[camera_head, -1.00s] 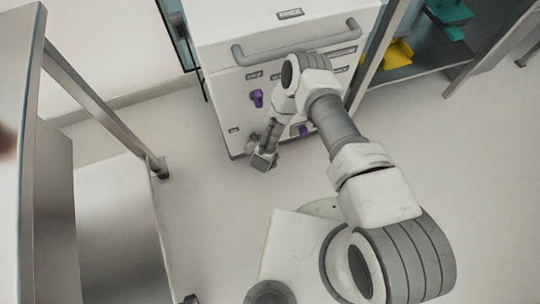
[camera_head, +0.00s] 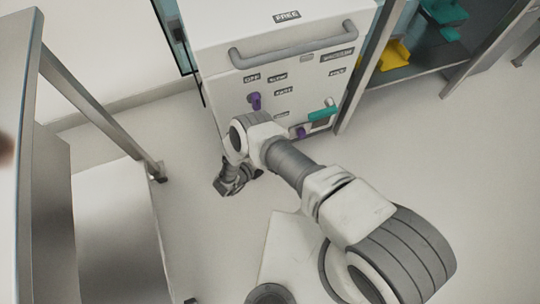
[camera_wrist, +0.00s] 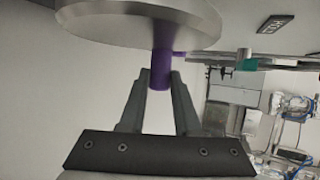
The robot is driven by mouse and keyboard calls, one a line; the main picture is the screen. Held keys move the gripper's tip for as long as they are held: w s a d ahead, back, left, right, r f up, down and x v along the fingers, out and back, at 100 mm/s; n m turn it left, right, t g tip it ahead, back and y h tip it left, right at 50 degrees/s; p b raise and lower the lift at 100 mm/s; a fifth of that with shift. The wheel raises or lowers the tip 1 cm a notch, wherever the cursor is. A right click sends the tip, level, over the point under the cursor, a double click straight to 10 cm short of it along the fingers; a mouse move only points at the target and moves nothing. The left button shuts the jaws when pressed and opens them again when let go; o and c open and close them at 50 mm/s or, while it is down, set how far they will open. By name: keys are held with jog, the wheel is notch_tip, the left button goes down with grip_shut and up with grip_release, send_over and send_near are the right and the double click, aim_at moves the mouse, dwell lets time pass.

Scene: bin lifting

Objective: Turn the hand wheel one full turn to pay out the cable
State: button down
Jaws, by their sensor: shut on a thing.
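A pale grey disc, the hand wheel (camera_wrist: 140,22), fills the top of the wrist view. A purple handle (camera_wrist: 160,66) hangs down from its face. My gripper (camera_wrist: 161,78) has a finger on each side of the handle and is shut on it. In the head view, my gripper (camera_head: 234,181) is low, at the lower left front of the white cabinet (camera_head: 224,101). The wheel and its handle cannot be made out there, behind my arm. No cable can be made out.
The cabinet front bears a grey bar handle (camera_head: 290,51), a purple knob (camera_head: 256,101), a second purple knob (camera_head: 301,132) and a teal lever (camera_head: 322,113). A metal-framed table (camera_head: 105,95) stands at the left. Shelving with yellow (camera_head: 394,55) and teal items is at the right.

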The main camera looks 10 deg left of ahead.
jog(key=shift+r+n+t+h, duration=0.3)
jog(key=shift+n+t+h, duration=0.1)
jog(key=shift+t+h, duration=0.45)
jog(key=shift+a, duration=0.1)
jog(key=c, duration=0.6)
grip_release()
jog(key=shift+v, duration=3.75)
